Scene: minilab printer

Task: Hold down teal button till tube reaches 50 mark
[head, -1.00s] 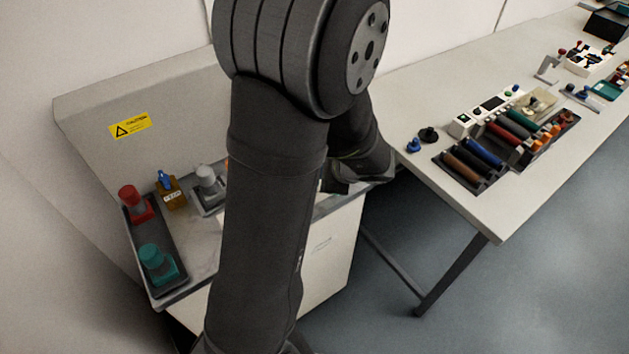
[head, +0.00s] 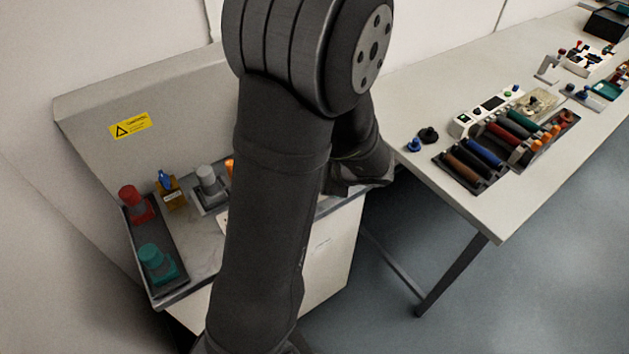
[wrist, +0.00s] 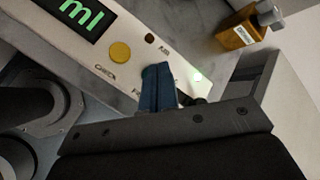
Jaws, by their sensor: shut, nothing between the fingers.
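In the wrist view, my gripper (wrist: 158,72) has its two blue fingers pressed together with nothing between them. The fingertips are over the white control panel (wrist: 130,32), beside a partly covered label. I cannot tell whether they touch the panel. In the head view, my arm hides the gripper and most of the panel.
A yellow button (wrist: 120,52), a dark round control (wrist: 150,38) and a green light (wrist: 197,78) are on the panel. An amber bottle (wrist: 242,34) stands beyond it. In the head view, red (head: 133,200) and teal-topped (head: 155,262) items stand at left.

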